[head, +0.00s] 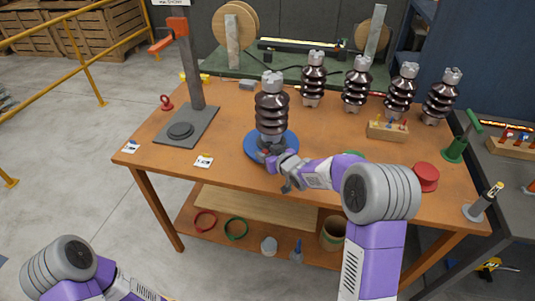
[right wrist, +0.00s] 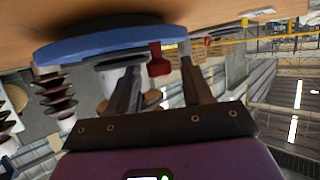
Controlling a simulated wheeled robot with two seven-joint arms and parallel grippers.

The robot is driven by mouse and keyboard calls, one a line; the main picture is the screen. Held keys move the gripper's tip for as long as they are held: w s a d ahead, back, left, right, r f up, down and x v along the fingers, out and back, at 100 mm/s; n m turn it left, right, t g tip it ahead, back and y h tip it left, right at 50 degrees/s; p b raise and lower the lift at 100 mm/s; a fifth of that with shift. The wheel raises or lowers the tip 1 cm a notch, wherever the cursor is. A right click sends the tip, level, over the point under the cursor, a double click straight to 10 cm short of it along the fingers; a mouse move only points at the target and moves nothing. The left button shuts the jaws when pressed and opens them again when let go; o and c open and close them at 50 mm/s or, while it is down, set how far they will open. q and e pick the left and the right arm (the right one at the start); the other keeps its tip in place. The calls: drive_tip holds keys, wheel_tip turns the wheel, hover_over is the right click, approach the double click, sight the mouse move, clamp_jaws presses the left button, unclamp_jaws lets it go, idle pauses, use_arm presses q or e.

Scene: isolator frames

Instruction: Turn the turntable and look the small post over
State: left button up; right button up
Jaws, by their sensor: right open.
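The blue turntable (head: 289,143) lies on the orange-brown workbench. A brown ribbed post (head: 271,108) with grey ends stands upright on it. My right gripper (head: 267,157) is at the turntable's front edge, below the post. The right wrist view appears upside down and shows the blue turntable rim (right wrist: 105,45) close by.
Several similar ribbed posts, including one (head: 314,82), stand along the bench's back right. A grey stand (head: 196,80) with an orange top is left of the turntable. A small wooden block (head: 388,132) and a red disc (head: 426,177) are to the right. The bench's front left is mostly clear.

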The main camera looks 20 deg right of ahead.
clamp_jaws()
idle(0.5)
